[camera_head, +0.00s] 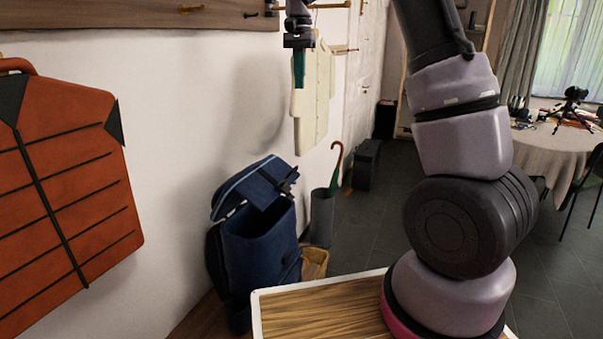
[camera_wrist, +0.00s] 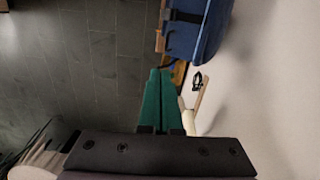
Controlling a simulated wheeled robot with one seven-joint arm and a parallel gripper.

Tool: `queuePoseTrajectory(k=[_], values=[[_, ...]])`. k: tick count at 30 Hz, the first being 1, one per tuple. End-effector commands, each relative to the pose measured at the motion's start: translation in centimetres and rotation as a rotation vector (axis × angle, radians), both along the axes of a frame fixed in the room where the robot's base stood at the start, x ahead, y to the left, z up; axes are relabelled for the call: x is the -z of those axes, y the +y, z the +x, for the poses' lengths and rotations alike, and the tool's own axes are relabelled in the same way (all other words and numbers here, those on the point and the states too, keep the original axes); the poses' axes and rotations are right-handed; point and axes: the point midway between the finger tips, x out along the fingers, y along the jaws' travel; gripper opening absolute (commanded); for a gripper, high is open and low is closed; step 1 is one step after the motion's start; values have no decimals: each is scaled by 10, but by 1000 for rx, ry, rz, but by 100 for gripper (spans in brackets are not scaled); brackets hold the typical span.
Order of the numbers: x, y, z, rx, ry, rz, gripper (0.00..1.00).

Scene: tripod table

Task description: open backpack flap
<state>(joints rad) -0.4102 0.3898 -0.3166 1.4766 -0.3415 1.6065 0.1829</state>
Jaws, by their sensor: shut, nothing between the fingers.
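The blue backpack (camera_head: 258,255) stands upright against the white wall in the head view. Its flap (camera_head: 243,184) is raised and tilted up at the back, and a dark opening shows beneath its front edge. A dark strap or buckle hangs at the flap's right side. My gripper (camera_head: 299,84) is above and slightly right of the backpack, pointing down, clear of it. Its green fingers also show in the wrist view (camera_wrist: 160,75), side by side, closed and empty. Part of the backpack (camera_wrist: 195,30) shows at the top of the wrist view, beyond the fingertips.
A grey umbrella stand (camera_head: 322,218) with a wooden-handled umbrella and a wicker basket (camera_head: 315,263) are right of the backpack. A cream garment (camera_head: 311,100) hangs behind my gripper. An orange jacket (camera_head: 65,190) hangs at left. A wooden-topped surface (camera_head: 320,310) lies in front.

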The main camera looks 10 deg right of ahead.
Motion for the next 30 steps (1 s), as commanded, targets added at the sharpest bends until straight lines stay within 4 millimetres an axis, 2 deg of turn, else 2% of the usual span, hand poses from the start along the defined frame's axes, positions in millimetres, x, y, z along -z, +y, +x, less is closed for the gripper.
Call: queuePoseTrajectory(k=[1,6,12,15,22,26,30], values=[[-16,-11,-17,-6,-32,34,0],[-51,-37,-73,-50,-146,118,0],[-72,-55,-141,-102,-287,173,0],[-73,-59,-166,-125,-337,182,0],[-67,-63,-208,-166,-416,189,0],[-58,-64,-229,-192,-447,185,0],[-38,-64,-250,-233,-460,181,0]])
